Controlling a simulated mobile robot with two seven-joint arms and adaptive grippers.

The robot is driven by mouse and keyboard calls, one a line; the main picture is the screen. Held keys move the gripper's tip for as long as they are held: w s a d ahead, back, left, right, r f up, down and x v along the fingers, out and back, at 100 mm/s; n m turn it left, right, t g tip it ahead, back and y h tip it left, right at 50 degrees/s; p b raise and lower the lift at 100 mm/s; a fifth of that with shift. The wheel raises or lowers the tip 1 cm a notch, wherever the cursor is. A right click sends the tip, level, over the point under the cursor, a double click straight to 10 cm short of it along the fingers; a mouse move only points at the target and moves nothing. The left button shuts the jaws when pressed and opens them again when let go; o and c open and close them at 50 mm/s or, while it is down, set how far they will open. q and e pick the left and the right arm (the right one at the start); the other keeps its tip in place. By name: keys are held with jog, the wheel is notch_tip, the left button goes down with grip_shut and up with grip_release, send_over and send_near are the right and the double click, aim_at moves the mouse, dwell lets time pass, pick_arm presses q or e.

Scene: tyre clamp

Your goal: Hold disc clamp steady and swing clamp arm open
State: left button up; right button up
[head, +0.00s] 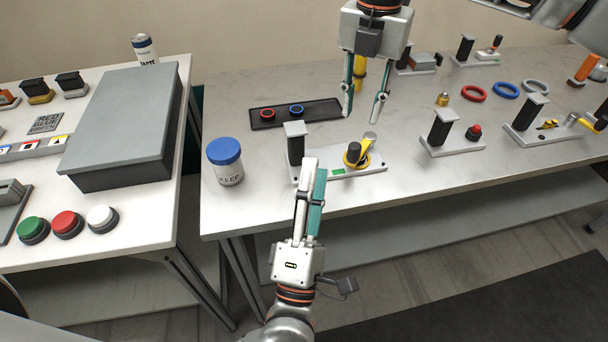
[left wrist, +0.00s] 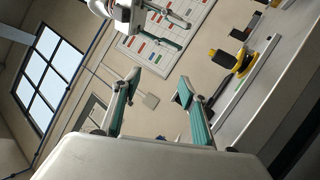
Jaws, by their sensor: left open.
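The disc clamp (head: 374,167) stands near the table's front edge. It has a pale base plate with a green patch, a black post (head: 296,150) at the left and a yellow-and-black clamp arm (head: 356,156) at the right. My left gripper (head: 313,165) reaches in from the front and covers part of the plate. Its fingers look apart and empty in the left wrist view (left wrist: 158,85), where the clamp's yellow part (left wrist: 224,60) shows beyond them at right. My right gripper (head: 362,118) hangs open and empty behind the clamp, fingers pointing down.
A blue-lidded jar (head: 226,165) stands left of the clamp. A dark tray (head: 320,103) with a red and a blue ring lies behind it. Similar fixtures (head: 455,140) and loose rings (head: 474,93) stand to the right. A side table (head: 130,228) is at the left.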

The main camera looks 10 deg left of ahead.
pick_arm(q)
jog(key=w+a+n+g+y, duration=0.25)
jog(key=n+y, duration=0.45)
jog(key=n, duration=0.5)
jog(key=n+g, duration=0.5)
jog(key=n, duration=0.3)
send_near(297, 154)
jog(key=x, duration=0.3)
jog(key=shift+w+f, duration=0.1)
jog(key=shift+w, duration=0.15)
jog(key=shift+n, duration=0.3)
jog(key=shift+x, duration=3.9)
grip_shut()
jog(key=c, duration=1.1)
grip_release()
